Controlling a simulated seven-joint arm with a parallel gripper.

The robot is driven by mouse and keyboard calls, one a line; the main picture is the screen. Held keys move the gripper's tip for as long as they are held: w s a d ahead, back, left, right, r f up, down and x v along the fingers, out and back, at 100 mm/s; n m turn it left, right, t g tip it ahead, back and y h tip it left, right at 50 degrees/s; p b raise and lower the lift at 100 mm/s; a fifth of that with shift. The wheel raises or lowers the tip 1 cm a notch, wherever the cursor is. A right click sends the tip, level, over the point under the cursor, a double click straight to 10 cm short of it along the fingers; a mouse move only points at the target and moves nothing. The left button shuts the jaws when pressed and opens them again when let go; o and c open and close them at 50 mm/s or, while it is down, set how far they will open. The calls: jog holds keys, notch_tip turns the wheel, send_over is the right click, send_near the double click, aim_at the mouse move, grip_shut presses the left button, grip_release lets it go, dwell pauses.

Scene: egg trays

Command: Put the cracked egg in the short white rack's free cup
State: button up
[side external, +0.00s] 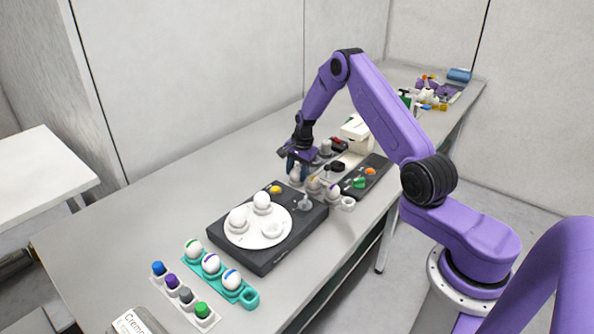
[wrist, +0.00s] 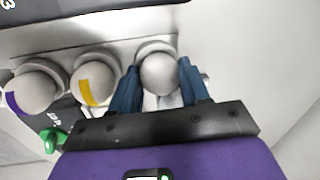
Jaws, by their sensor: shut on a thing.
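My gripper (side external: 297,168) is shut on a plain whitish egg (wrist: 160,73), with a blue finger on either side. It also shows below the fingers in the side view (side external: 295,176). No crack can be made out on its visible side. The egg is at the far-left end cup of the short white rack (wrist: 152,47); I cannot tell whether it rests in the cup or is just above it. Beside it stand a yellow-banded egg (wrist: 95,84) and a purple-banded egg (wrist: 32,91). An empty cup (side external: 348,204) shows at the rack's near-right end.
A black device (side external: 267,262) bears a round white plate (side external: 248,240) with two white eggs. A teal rack (side external: 250,297) holds three banded eggs and has an empty end cup. A white strip with coloured pieces (side external: 187,297) is nearby. The table's left side is clear.

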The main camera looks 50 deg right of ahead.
dwell(0.4)
jog(key=o, duration=0.7)
jog(key=shift+o, duration=0.2)
jog(key=shift+r, duration=0.2)
jog(key=r, duration=0.7)
jog(key=shift+a+r, duration=0.2)
jog(key=shift+a, duration=0.05)
jog(key=s+a+r+n, duration=0.1)
jog(key=s+a+r, duration=0.1)
jog(key=a, duration=0.6)
jog(key=s+a+r+n, duration=0.1)
jog(key=s+a+r, duration=0.1)
jog(key=s+a, duration=0.3)
jog(key=s+a+r+n, duration=0.2)
jog(key=s+a+r, duration=0.1)
jog(key=a, duration=0.8)
jog(key=shift+s+y, duration=0.4)
jog(key=shift+s, duration=0.3)
